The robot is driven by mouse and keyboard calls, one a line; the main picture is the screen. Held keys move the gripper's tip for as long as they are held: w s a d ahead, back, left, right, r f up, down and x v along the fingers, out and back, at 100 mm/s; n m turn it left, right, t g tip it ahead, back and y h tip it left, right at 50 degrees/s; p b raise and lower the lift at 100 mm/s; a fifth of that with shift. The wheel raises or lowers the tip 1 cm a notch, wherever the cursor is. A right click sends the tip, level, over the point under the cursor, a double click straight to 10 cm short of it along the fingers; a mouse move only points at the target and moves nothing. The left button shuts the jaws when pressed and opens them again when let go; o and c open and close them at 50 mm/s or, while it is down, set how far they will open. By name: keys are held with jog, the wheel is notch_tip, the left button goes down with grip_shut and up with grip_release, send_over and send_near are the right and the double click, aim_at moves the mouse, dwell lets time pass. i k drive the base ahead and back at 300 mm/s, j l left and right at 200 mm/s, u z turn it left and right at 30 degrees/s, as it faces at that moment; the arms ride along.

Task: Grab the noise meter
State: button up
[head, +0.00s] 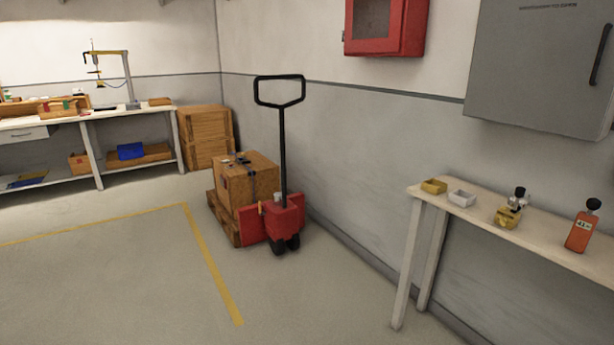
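An orange handheld device with a round black top and a small pale display, which looks like the noise meter (579,232), stands upright on the narrow pale table (545,235) at the right. It is near the right edge of the head view, and nothing covers it. My gripper is not in view.
On the same table, left of the meter, are a yellow-and-black instrument (508,214), a white tray (462,198) and a yellow tray (433,186). A grey wall cabinet (535,70) hangs above. Floor in front is clear.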

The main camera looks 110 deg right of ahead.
aim_at(581, 232)
jog(key=z, duration=0.45)
jog(key=l+z, duration=0.1)
jog(key=z, duration=0.8)
jog(key=l+z, duration=0.1)
jog(key=z, duration=0.75)
jog(key=i+l+z, duration=0.15)
jog(key=z, duration=0.35)
jog(key=i+l+z, duration=0.15)
jog(key=z, duration=0.3)
jog(key=i+z, duration=0.25)
jog(key=z, duration=0.25)
jog(key=i+z, duration=0.2)
jog(key=z, duration=0.3)
